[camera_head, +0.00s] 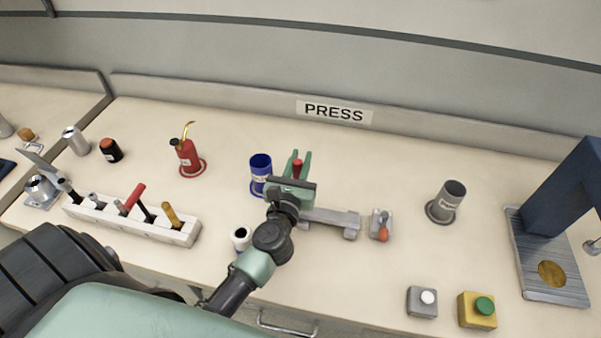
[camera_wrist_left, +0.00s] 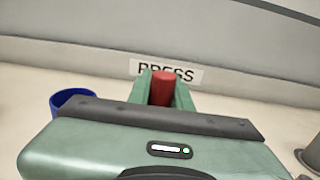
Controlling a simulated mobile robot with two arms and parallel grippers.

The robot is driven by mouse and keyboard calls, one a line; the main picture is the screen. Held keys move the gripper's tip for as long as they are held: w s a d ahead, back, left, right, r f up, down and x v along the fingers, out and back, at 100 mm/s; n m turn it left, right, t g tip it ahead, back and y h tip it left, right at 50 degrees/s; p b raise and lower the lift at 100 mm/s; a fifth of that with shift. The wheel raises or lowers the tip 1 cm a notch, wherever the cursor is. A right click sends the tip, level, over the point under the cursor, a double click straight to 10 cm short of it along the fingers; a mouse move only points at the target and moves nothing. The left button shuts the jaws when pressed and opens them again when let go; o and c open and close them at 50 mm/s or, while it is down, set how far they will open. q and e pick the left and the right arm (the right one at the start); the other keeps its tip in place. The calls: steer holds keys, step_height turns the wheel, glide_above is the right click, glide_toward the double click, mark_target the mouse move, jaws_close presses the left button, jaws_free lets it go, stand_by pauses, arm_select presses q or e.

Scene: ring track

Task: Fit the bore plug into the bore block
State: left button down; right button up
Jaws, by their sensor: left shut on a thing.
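My left gripper (camera_head: 297,170) reaches over the middle of the bench, its fingers pointing away toward the PRESS sign. It is shut on a red cylindrical piece (camera_head: 297,166), which may be the bore plug. In the left wrist view the red piece (camera_wrist_left: 162,88) stands up between the two green fingers (camera_wrist_left: 161,92). Its lower end is hidden by the gripper. A grey metal bar piece (camera_head: 332,218) lies just right of the wrist, partly hidden by it. I cannot tell whether this is the bore block. My right gripper is not in view.
A blue cup (camera_head: 259,178) stands close left of the gripper. A white cylinder (camera_head: 241,239) is near my arm. A small plate with an orange-knobbed lever (camera_head: 382,227) and a grey cup (camera_head: 447,200) stand right. A tool rack (camera_head: 130,222), red oilcan (camera_head: 188,158) and blue press (camera_head: 568,195) lie farther out.

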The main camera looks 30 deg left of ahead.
arm_select(q)
steer(key=shift+f+b, duration=0.55)
steer(key=shift+f, duration=1.05)
steer(key=shift+f, duration=0.15)
steer(key=c, duration=1.3)
jaws_free()
